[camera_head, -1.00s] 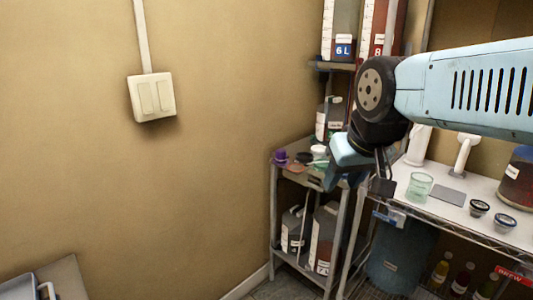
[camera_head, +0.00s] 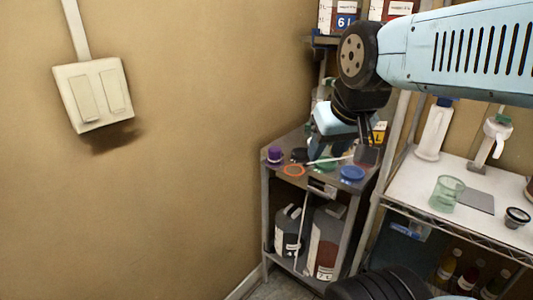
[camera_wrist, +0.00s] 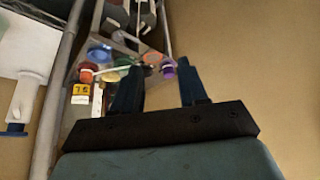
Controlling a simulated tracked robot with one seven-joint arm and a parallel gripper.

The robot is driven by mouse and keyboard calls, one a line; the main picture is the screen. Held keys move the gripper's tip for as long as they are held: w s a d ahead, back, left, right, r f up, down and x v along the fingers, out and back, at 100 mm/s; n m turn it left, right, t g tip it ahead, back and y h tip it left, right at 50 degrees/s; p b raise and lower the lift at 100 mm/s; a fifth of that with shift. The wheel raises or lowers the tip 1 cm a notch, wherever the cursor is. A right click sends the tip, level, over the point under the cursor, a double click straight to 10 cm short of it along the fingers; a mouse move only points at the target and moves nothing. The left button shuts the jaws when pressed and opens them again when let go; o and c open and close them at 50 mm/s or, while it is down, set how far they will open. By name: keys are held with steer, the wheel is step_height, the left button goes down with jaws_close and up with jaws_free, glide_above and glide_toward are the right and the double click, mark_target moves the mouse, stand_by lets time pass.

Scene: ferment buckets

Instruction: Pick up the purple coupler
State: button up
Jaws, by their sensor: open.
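The purple coupler (camera_head: 275,155) stands at the left back corner of the small corner stand's top. In the wrist view the purple coupler (camera_wrist: 169,69) shows between my fingers, nearer the right one, and lies beyond their tips. My gripper (camera_head: 340,156) is above or in front of the right part of the stand top, to the right of the coupler and apart from it. The wrist view shows my gripper (camera_wrist: 160,64) open with nothing between its fingers.
The stand top (camera_head: 273,173) also holds an orange ring (camera_head: 293,170), a dark lid (camera_head: 299,155), a blue lid (camera_head: 352,173) and a pale rod. Jugs (camera_head: 287,231) stand below. A wire-edged shelf (camera_head: 408,194) is at right, a wall at left.

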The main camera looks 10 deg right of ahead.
steer(key=shift+o, duration=0.3)
steer(key=shift+o, duration=1.6)
steer(key=shift+w+d+f, duration=0.15)
steer(key=shift+f, duration=0.2)
steer(key=o, duration=0.3)
steer(key=w+d+f+n+g+h, duration=0.1)
steer(key=f+n+h, duration=0.1)
steer(key=w+d+f+n+g+h, duration=0.1)
steer(key=d+f+n+g, duration=0.1)
steer(key=w+d+f+n+g+h, duration=0.1)
steer(key=w+d+f+h, duration=0.1)
steer(key=shift+w+d+f+n+g+h, duration=0.1)
steer(key=shift+f+n+g+h, duration=0.2)
steer(key=shift+n+g, duration=0.1)
steer(key=shift+o, duration=0.2)
steer(key=n+t+h, duration=0.6)
steer(key=n+t, duration=0.7)
steer(key=n, duration=0.9)
glide_toward(272, 154)
steer(key=x, duration=0.7)
steer(key=shift+w+r, duration=0.2)
steer(key=shift+w, duration=0.15)
steer(key=shift+f+x, duration=0.2)
steer(key=shift+x, duration=2.5)
